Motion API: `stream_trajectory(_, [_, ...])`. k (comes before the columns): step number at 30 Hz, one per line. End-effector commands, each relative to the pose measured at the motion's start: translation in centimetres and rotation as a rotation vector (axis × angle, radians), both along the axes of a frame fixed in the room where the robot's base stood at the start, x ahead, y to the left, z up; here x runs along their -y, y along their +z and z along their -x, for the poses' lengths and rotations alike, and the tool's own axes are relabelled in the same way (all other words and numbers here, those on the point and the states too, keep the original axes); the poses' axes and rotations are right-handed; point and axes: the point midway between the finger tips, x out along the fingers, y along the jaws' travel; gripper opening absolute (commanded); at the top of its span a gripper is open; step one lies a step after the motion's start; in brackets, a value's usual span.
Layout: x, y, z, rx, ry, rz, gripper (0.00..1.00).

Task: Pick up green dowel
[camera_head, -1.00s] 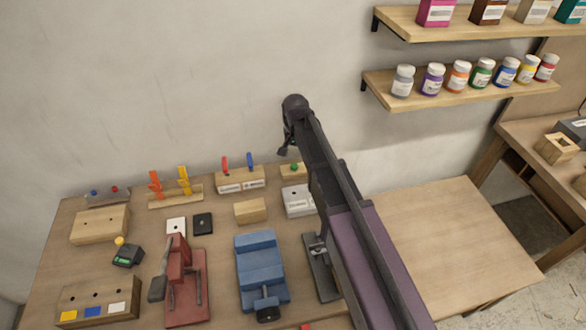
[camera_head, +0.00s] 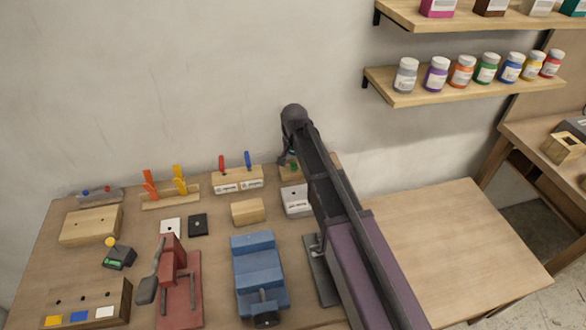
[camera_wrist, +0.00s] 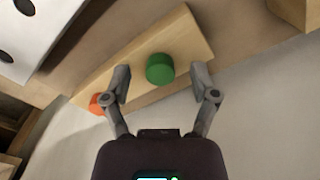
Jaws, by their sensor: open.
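The green dowel (camera_wrist: 160,69) stands out of a light wooden block (camera_wrist: 185,42) in the wrist view, its round end facing the camera. My gripper (camera_wrist: 160,77) is open, with one finger on each side of the dowel and a gap on both sides. I cannot tell how far the fingertips are from it in depth. In the head view the dowel (camera_head: 294,167) shows small at the back of the bench, partly hidden by my gripper (camera_head: 288,158) and arm.
An orange piece (camera_wrist: 97,104) lies beside the left finger at the block's end. A white holed block (camera_head: 296,199) stands just in front. Blocks with red and blue pegs (camera_head: 237,179) are to the left. The wall is close behind. The bench's right part (camera_head: 455,240) is clear.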

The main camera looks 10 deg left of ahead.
Motion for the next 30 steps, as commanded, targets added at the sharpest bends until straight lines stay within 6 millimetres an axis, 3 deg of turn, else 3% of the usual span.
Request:
stream_trajectory(11, [-0.03,0.01,0.03,0.000,0.001,0.000,0.76])
stream_trajectory(18, [-0.05,0.01,0.02,0.000,0.001,0.000,0.05])
stream_trajectory(30, [-0.06,0.08,0.03,0.000,0.001,0.000,0.03])
